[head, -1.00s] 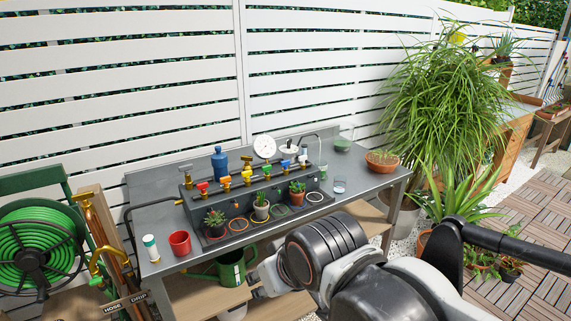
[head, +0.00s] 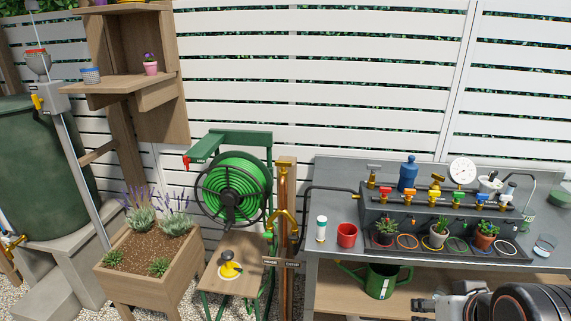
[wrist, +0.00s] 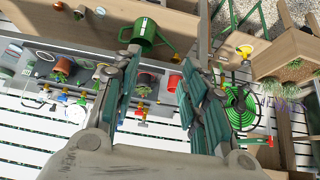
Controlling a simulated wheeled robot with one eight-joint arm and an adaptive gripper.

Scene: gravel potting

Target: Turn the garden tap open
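A copper standpipe (head: 284,190) rises between the hose reel and the grey bench in the head view. A brass tap (head: 286,160) sits at its top, and a yellow lever (head: 283,222) sits lower, above a dark HOSE and DRIP sign (head: 281,262). I cannot tell how far the lever is turned. My gripper (wrist: 155,80) is open and empty in the wrist view, its fingers well apart. In the head view, only part of my arm shows at the bottom right, well away from the standpipe.
A green hose reel (head: 232,190) stands left of the standpipe, beside a wooden planter (head: 158,270). A green barrel (head: 40,165) with its own brass tap (head: 12,242) is far left. The grey bench (head: 335,195) holds pots, coloured valves and a red cup (head: 347,235).

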